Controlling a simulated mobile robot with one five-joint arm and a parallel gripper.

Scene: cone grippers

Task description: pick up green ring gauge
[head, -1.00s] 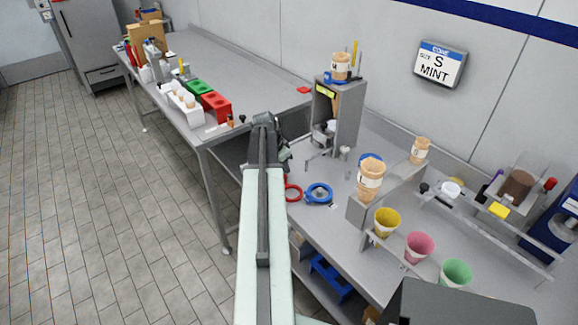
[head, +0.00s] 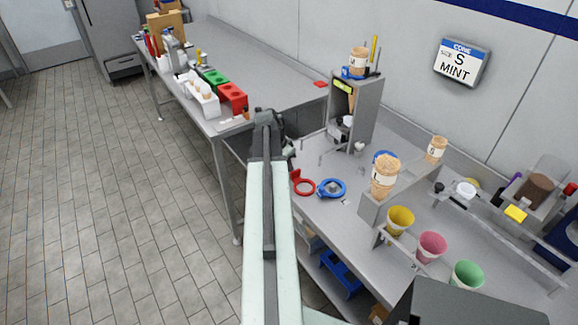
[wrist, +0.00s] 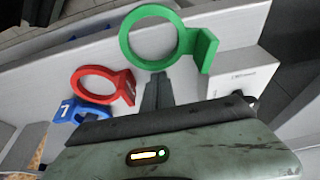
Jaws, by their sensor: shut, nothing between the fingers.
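The green ring gauge (wrist: 206,49) shows in the wrist view at the top centre, a flat ring with a tab on its right. In the head view I do not see it; my arm covers part of the bench there. My gripper (wrist: 157,78) is shut and empty, its dark fingers pointing at the near rim of the green ring. The tips overlap or nearly meet that rim in the picture; I cannot tell if they touch. In the head view my gripper (head: 272,120) is mostly hidden behind the arm's end.
A red ring (wrist: 127,88) and a blue ring (wrist: 73,112) lie left of the green one. A white box (wrist: 242,72) is at its right. On the bench (head: 318,225), cones (head: 385,172) and coloured cups (head: 431,246) stand further right. A dispenser stand (head: 354,112) is behind.

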